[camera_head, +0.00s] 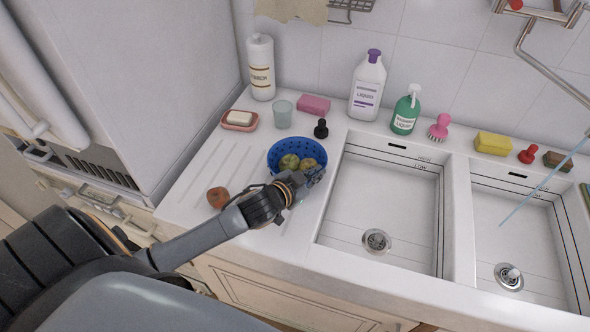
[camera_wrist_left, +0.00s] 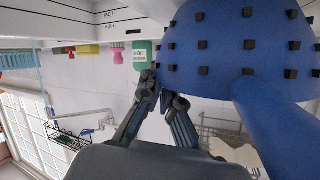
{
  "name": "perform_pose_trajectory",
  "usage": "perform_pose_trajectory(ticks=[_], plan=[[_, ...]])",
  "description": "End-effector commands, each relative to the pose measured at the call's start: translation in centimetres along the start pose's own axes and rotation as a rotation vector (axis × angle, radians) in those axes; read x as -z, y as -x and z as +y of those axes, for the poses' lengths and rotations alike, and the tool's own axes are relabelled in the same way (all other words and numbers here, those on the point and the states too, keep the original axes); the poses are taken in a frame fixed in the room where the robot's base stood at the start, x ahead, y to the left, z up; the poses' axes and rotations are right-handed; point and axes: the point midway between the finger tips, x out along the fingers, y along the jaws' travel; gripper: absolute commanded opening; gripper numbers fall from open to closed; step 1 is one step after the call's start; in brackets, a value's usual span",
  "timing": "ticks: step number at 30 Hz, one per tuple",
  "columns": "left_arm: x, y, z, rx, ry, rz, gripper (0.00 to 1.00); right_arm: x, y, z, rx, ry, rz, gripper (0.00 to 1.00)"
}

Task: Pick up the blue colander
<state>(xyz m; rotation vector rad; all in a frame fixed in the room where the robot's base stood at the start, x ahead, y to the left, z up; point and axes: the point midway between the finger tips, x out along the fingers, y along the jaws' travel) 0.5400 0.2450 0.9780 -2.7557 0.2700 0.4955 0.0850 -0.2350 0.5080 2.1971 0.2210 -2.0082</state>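The blue colander (camera_head: 284,148) stands on the white counter left of the sinks, with several greenish and brownish round fruits (camera_head: 290,162) in it. My left gripper (camera_head: 314,178) is at its front right rim and covers part of that side. In the left wrist view the colander (camera_wrist_left: 225,45) looms large at the upper right, dotted with dark holes. There the left fingertips (camera_wrist_left: 160,88) are close to its edge. I cannot tell whether they grip the rim. My right gripper is not in view.
A brown round item (camera_head: 218,197) lies left of the gripper. A dark stopper (camera_head: 321,129), a cup (camera_head: 281,114) and a soap dish (camera_head: 240,121) stand behind the colander. The empty left sink (camera_head: 385,205) is to the right. Bottles (camera_head: 367,86) line the wall.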

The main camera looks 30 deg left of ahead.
Motion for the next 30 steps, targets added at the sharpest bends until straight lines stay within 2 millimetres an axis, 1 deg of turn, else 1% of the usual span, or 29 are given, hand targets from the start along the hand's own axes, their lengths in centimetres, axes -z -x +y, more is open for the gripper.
perform_pose_trajectory(ticks=[11,16,20,23,26,30], plan=[[0.2,0.1,-0.1,0.000,-0.002,0.004,0.00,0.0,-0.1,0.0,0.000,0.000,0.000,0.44],[1.0,0.4,-0.3,0.001,-0.003,0.006,0.00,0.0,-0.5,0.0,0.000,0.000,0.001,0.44],[2.3,0.9,-0.8,0.002,-0.004,0.008,0.00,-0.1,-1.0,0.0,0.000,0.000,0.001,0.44],[3.3,1.9,-0.8,0.000,-0.002,0.006,0.00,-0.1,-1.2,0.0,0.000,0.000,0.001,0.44],[4.3,3.5,-0.7,-0.001,-0.003,0.006,0.00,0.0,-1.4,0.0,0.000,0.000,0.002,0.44],[6.0,6.2,-0.5,-0.001,-0.003,0.007,0.00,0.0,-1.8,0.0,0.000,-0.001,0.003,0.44]])
